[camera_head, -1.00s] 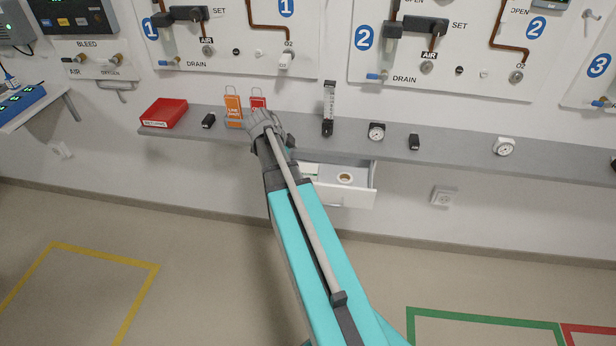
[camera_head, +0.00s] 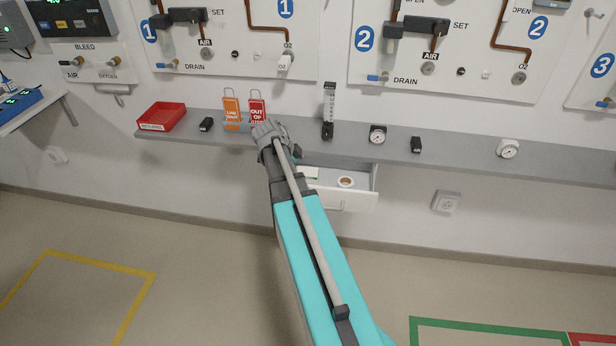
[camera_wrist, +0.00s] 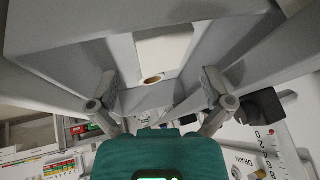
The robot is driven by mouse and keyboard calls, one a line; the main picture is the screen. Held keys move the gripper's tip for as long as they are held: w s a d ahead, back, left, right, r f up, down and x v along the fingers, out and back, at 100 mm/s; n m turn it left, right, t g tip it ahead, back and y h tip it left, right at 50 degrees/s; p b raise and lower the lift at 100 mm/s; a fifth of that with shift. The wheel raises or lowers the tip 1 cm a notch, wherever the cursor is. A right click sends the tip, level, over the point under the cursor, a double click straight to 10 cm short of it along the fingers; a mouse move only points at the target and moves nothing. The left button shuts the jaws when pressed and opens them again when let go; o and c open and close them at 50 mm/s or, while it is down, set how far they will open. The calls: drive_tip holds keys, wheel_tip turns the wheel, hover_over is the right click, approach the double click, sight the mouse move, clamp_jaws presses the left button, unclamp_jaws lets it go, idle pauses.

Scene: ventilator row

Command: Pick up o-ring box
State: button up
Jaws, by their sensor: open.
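No box is clearly marked as the o-ring box. A flat white and green item (camera_head: 310,172) lies at the left inside the open drawer (camera_head: 345,201), partly hidden by my arm; I cannot tell whether it is the box. My gripper (camera_head: 272,132) is at the shelf's front edge, left of the drawer; its fingers are hard to see there. In the wrist view my gripper (camera_wrist: 161,88) has its two fingers spread apart with nothing between them. Beyond them are grey shelf or drawer surfaces and a round brown-rimmed roll (camera_wrist: 153,79).
The shelf (camera_head: 465,152) carries a red tray (camera_head: 161,117), an orange tag (camera_head: 231,110), a red tag (camera_head: 257,110), a flowmeter (camera_head: 328,110), two gauges and small black parts. The roll also shows in the drawer (camera_head: 346,181). The floor in front is open.

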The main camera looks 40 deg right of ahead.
sight(307, 176)
drive_tip(key=shift+f, duration=0.15)
drive_tip(key=b+x, duration=0.3)
drive_tip(key=shift+a+f, duration=0.15)
drive_tip(key=shift+a, duration=0.05)
drive_tip(key=shift+b+x, duration=0.85)
drive_tip(key=shift+x, duration=0.1)
drive_tip(key=c, duration=1)
drive_tip(key=shift+c, duration=0.2)
